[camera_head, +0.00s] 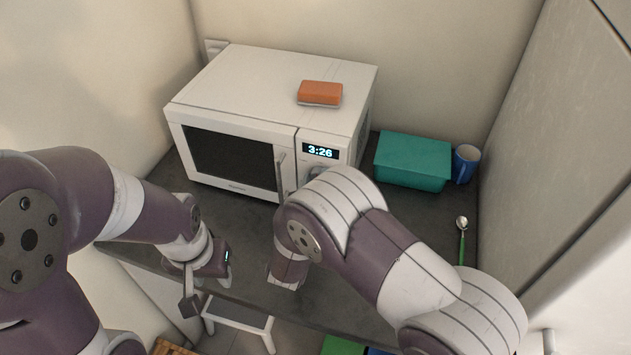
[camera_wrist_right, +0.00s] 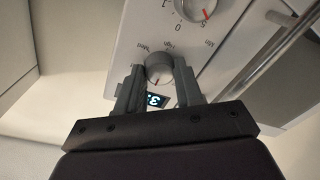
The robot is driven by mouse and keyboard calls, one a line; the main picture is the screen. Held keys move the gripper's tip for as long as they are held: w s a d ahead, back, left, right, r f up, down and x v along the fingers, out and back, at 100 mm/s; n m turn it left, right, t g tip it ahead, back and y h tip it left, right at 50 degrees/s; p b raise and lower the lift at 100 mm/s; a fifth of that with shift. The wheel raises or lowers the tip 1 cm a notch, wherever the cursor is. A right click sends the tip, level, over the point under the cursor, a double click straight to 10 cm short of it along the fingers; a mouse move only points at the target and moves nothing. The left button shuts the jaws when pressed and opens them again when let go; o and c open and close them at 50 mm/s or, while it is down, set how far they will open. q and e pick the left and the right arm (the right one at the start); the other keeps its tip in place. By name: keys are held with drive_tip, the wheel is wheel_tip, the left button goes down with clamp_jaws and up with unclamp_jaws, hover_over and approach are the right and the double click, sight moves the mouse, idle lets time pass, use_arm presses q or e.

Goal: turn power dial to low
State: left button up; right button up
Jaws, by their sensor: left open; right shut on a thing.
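The white microwave (camera_head: 238,118) stands on the dark counter, its display (camera_head: 320,151) reading 3:26. In the right wrist view the power dial (camera_wrist_right: 158,67), a round grey knob, sits between the fingers of my right gripper (camera_wrist_right: 159,79), which is shut on it. The labels "High" and "Med" show beside this dial, and a small red mark is on its face. Its exact setting is hard to read. A second dial (camera_wrist_right: 193,8) with a red pointer shows above it. In the head view my right arm hides most of the control panel. My left gripper (camera_head: 192,302) is open and empty near the counter's front edge.
An orange sponge-like block (camera_head: 320,93) lies on the microwave. A teal box (camera_head: 412,160), a blue mug (camera_head: 466,163) and a green-handled spoon (camera_head: 462,238) are to the right. The microwave door handle (camera_wrist_right: 272,56) runs close to the dials. A white stool (camera_head: 240,323) stands below the counter.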

drive_tip(key=o, duration=1)
drive_tip(key=shift+o, duration=0.2)
drive_tip(key=b+v, duration=0.3)
drive_tip(key=v, duration=0.9)
drive_tip(key=shift+s, duration=0.35)
drive_tip(key=shift+a+f, duration=0.1)
